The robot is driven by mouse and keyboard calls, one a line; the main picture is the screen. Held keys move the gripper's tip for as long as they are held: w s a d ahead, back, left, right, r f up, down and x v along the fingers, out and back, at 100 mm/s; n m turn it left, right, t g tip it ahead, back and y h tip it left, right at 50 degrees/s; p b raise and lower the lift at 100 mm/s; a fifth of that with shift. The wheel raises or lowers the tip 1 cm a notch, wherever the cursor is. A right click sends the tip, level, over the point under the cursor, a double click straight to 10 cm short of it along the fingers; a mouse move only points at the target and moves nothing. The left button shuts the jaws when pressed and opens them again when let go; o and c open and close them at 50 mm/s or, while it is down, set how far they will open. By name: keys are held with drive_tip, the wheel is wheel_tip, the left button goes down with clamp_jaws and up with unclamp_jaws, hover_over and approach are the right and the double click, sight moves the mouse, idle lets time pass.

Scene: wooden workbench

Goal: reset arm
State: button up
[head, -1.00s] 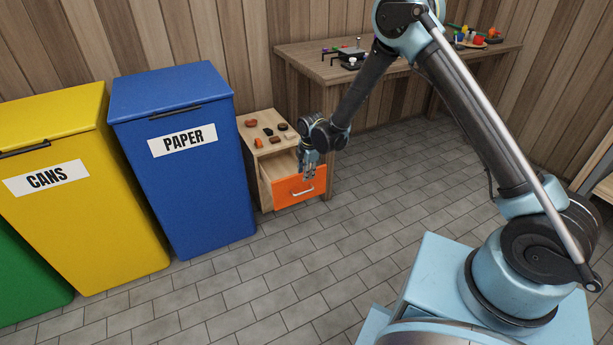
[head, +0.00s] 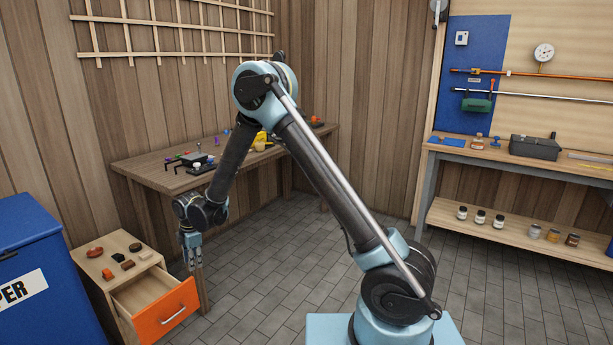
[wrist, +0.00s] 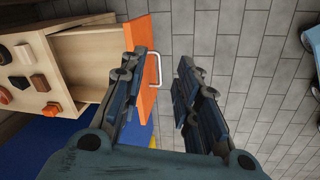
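My arm is bent over at the elbow, and my gripper (head: 194,262) hangs down beside a small wooden cabinet in the head view. In the wrist view my gripper (wrist: 163,75) has its two fingers apart with only floor and part of the drawer front showing between and beyond them; it holds nothing. The cabinet's orange-fronted drawer (head: 165,315) is pulled open, and its inside looks empty where it shows. The drawer front with its pale handle (wrist: 148,72) lies close beside the left finger in the wrist view. I cannot tell whether they touch.
Several small brown, orange and dark pieces lie on the cabinet top (head: 107,240). A blue bin (head: 35,250) stands left of it. A wooden workbench (head: 150,172) is behind my arm. A second bench (head: 450,152) with a toolbox (head: 534,147) stands right. The tiled floor (head: 270,290) between is clear.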

drive_tip(key=w+d+r+m, duration=0.3)
drive_tip(key=d+r, duration=0.4)
drive_tip(key=d, duration=0.2)
drive_tip(key=w+d+r+m, duration=0.3)
drive_tip(key=w+d+r, duration=0.1)
drive_tip(key=d+r, duration=0.5)
drive_tip(key=s+d+r+m, duration=0.1)
drive_tip(key=d+r+m, duration=0.2)
drive_tip(key=d, duration=0.6)
drive_tip(key=s+d+r+m, duration=0.2)
drive_tip(key=d+r+m, duration=0.15)
drive_tip(key=d, duration=0.65)
drive_tip(key=s+d+r+m+t+h, duration=0.1)
drive_tip(key=s+d+m, duration=0.2)
drive_tip(key=s+d, duration=0.35)
drive_tip(key=s+d+r+m, duration=0.1)
drive_tip(key=s+d+m, duration=0.3)
drive_tip(key=d, duration=0.6)
drive_tip(key=s+d+f+m, duration=0.2)
drive_tip(key=s+d+m, duration=0.1)
drive_tip(key=s, duration=0.3)
drive_tip(key=s+d+f+m, duration=0.3)
drive_tip(key=s+d, duration=0.2)
drive_tip(key=s, duration=0.1)
drive_tip(key=shift+d+f+h, duration=0.25)
drive_tip(key=shift+f+h, duration=0.05)
drive_tip(key=shift+f, duration=0.05)
drive_tip(key=shift+s+a+m, duration=0.1)
drive_tip(key=shift+m, duration=0.15)
